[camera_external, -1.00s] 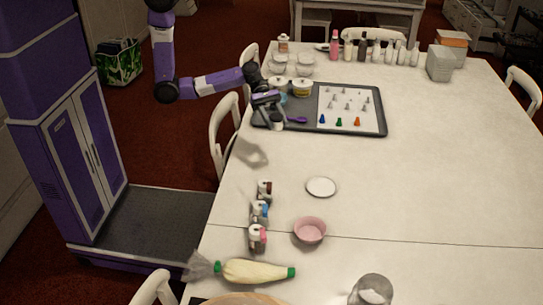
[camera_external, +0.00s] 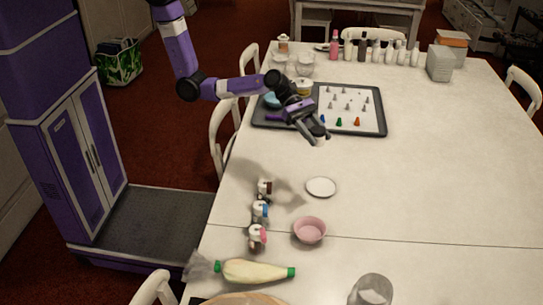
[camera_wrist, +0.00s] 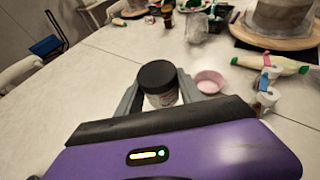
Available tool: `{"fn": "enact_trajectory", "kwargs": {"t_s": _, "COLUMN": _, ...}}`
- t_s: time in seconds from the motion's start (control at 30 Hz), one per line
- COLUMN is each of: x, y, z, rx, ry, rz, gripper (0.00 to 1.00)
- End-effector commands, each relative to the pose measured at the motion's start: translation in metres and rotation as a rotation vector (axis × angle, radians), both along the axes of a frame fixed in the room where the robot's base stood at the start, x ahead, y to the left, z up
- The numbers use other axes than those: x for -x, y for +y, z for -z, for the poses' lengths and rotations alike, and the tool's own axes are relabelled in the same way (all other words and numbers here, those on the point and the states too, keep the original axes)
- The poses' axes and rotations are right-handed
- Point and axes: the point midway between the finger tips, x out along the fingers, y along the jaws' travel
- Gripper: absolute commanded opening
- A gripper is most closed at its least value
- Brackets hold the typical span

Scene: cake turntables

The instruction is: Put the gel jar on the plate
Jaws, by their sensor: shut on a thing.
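The gel jar (camera_wrist: 160,88), a clear-white jar with a black lid, is between the fingers of my gripper (camera_wrist: 160,92) in the wrist view. My gripper is shut on it. In the external view my gripper (camera_external: 317,137) holds the jar (camera_external: 319,131) above the table near the front edge of the grey tray. The white round plate (camera_external: 321,187) lies flat and empty on the table, in front of the gripper in the picture. I cannot make the plate out in the wrist view.
A pink bowl (camera_external: 309,230) stands below the plate in the picture. Several small bottles (camera_external: 260,211) stand to its left, and a piping bag (camera_external: 252,271) lies nearer. The grey tray (camera_external: 377,126) holds piping tips and colored pieces. The table's right side is clear.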

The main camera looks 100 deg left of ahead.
Motion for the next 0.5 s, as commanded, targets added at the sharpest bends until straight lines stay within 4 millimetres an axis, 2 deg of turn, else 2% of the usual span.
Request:
{"fn": "enact_trajectory", "kwargs": {"t_s": 0.1, "x": -0.021, "y": 0.006, "z": 0.002, "rx": -0.001, "ry": -0.001, "rz": -0.099, "gripper": 0.02}}
{"fn": "enact_trajectory", "kwargs": {"t_s": 0.27, "x": -0.029, "y": 0.014, "z": 0.002, "rx": 0.0, "ry": -0.001, "rz": -0.159, "gripper": 0.02}}
{"fn": "enact_trajectory", "kwargs": {"t_s": 0.37, "x": -0.03, "y": 0.014, "z": 0.014, "rx": 0.0, "ry": 0.002, "rz": -0.166, "gripper": 0.02}}
{"fn": "enact_trajectory", "kwargs": {"t_s": 0.5, "x": -0.03, "y": 0.015, "z": 0.047, "rx": -0.001, "ry": 0.005, "rz": -0.168, "gripper": 0.02}}
